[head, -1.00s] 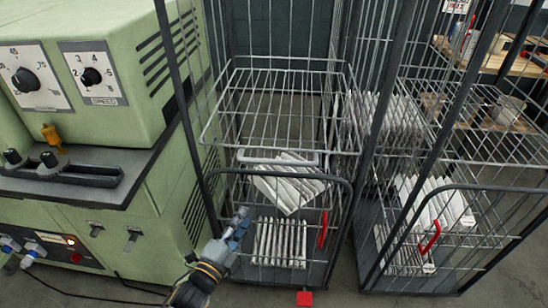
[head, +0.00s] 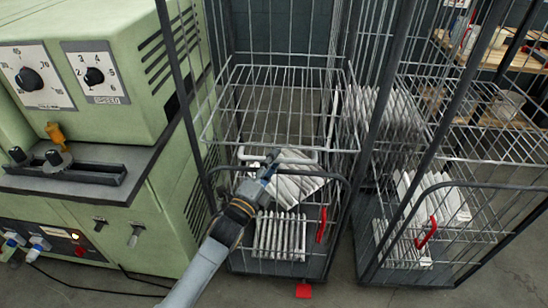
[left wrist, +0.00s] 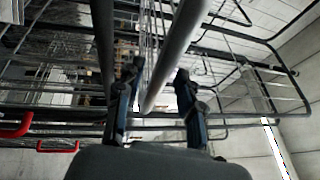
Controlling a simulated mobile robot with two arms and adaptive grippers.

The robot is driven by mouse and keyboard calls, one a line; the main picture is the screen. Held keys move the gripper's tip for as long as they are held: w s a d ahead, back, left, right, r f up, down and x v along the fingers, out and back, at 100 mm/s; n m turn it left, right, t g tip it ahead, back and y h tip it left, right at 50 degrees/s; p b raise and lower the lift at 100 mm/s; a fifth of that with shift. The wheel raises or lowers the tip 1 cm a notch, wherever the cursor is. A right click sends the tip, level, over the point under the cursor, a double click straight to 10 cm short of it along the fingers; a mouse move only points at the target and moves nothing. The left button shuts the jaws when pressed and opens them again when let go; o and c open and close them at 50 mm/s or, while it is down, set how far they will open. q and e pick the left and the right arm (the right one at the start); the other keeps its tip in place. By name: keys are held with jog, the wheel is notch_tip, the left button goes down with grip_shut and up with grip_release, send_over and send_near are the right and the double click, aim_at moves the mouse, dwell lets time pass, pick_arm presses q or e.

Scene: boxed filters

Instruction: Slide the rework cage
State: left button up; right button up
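The left wire cage (head: 262,269) stands beside the green machine, holding white pleated filters (head: 280,236) low down. A thick pale handle bar (head: 250,157) crosses its front. My left gripper (head: 272,165) is at this handle, over the cage's front hoop. In the left wrist view a thick grey bar (left wrist: 176,55) runs between the two fingers of my left gripper (left wrist: 156,90). The fingers stand apart, with gaps beside the bar. A second wire cage (head: 400,279) with filters stands to the right. No label shows which is the rework cage. My right gripper is out of view.
The green machine (head: 150,190) with dials stands close to the left cage's left side. A red pedal (head: 304,291) sticks out at its front foot. Shelves (head: 500,70) stand behind the right cage. Some grey floor is bare in front.

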pick_arm(q)
jog(key=shift+w+d+r, duration=0.1)
jog(key=shift+w+d, duration=0.2)
jog(key=shift+w, duration=0.15)
grip_shut()
jog(key=shift+s, duration=0.15)
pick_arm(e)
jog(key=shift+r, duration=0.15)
